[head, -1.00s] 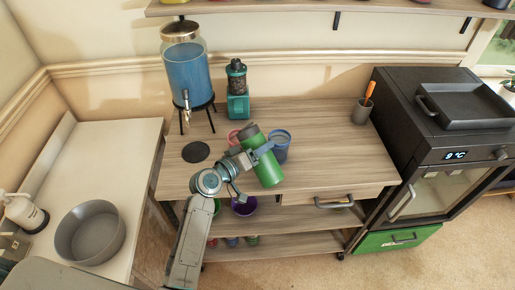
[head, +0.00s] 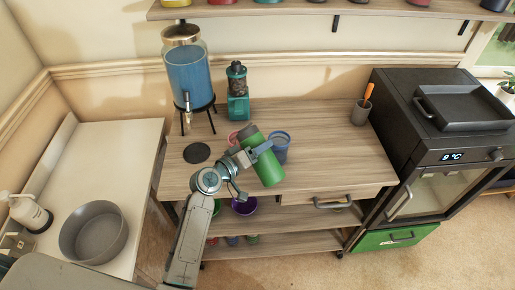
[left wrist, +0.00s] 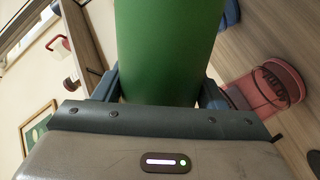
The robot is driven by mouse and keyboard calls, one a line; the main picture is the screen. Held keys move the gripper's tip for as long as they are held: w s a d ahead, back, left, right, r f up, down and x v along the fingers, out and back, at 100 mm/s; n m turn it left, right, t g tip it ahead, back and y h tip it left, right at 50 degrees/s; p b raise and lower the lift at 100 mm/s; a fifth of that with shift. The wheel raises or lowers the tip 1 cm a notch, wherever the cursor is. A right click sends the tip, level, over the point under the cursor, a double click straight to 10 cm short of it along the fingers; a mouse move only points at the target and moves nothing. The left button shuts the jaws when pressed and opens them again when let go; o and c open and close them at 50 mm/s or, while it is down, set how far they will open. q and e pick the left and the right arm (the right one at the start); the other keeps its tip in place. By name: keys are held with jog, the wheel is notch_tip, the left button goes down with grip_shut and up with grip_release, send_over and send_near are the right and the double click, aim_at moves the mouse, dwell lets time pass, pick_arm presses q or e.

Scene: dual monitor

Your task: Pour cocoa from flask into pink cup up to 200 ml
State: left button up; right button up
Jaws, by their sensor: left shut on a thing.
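A green flask (head: 266,168) with a grey top is held by my left gripper (head: 254,155) above the wooden cart. The flask is tilted, its grey top up and to the left. In the left wrist view the green flask body (left wrist: 168,50) fills the space between the two fingers, and the gripper (left wrist: 160,92) is shut on it. The pink cup (head: 233,137) stands on the cart just left of the flask, partly hidden behind it and the gripper. It also shows in the left wrist view (left wrist: 262,90), at the right. The cup's contents cannot be made out. My right gripper is not in view.
A blue cup (head: 281,146) stands close right of the flask. A drink dispenser (head: 188,75) and a teal grinder (head: 238,95) stand behind. A dark round pad (head: 197,152) lies at left. The cart's right half is mostly clear, with a grey holder (head: 361,112) at the back.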

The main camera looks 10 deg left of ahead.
pick_arm(q)
jog(key=shift+r+p, duration=0.3)
jog(key=shift+p, duration=0.05)
dwell(0.3)
jog(key=shift+r, duration=0.1)
jog(key=shift+n+p, duration=0.3)
jog(key=shift+r, duration=0.15)
jog(key=shift+r+n+p, duration=0.1)
jog(key=shift+n+p, duration=0.2)
jog(key=shift+p, duration=0.1)
dwell(0.7)
jog(key=shift+w+a+r+n+p, duration=0.1)
jog(key=shift+r+n+p, duration=0.3)
jog(key=shift+p, duration=0.4)
dwell(0.3)
